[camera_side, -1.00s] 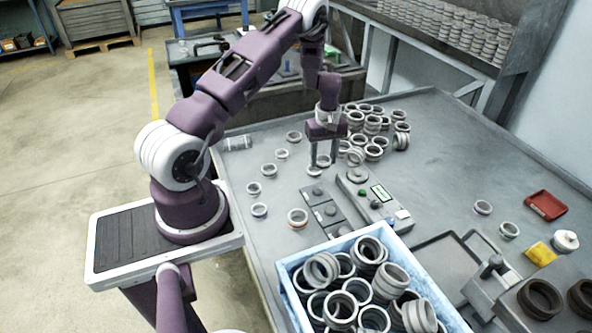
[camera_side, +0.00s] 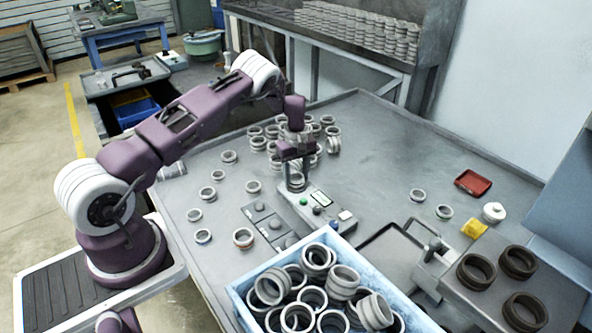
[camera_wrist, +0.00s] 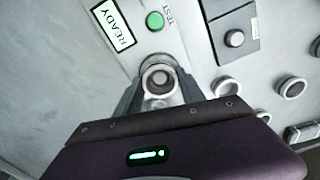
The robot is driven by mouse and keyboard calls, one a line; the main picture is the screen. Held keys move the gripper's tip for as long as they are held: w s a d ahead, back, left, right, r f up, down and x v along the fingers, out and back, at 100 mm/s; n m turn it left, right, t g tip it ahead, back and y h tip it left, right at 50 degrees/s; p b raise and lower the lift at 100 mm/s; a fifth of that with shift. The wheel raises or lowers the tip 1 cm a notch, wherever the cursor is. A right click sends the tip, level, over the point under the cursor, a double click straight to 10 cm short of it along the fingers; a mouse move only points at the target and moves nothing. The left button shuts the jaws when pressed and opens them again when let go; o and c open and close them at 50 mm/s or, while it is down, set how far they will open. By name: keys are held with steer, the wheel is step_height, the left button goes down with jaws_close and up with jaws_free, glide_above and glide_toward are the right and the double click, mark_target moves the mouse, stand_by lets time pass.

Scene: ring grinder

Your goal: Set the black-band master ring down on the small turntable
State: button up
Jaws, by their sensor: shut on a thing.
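My gripper (camera_side: 296,185) is over the back end of the grey gauge unit (camera_side: 318,208), where the small turntable is. Its fingers are shut on a grey metal ring, the master ring (camera_wrist: 158,80), seen between the fingertips in the wrist view. The ring looks roughly level. In the wrist view the unit (camera_wrist: 137,47) shows a READY display (camera_wrist: 116,26) and a green TEST button (camera_wrist: 155,20).
A blue crate (camera_side: 240,300) full of rings stands in front. Loose rings are piled behind my gripper and scattered to its left. A low button panel (camera_side: 268,222) lies left of the unit. A red tray (camera_side: 472,183) and dark rings (camera_side: 524,312) are at the right.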

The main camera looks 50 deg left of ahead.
steer(key=shift+f, duration=0.1)
steer(key=o, duration=1.6)
steer(key=shift+c, duration=0.2)
step_height(320, 180, up, 7)
steer(key=shift+r, duration=0.1)
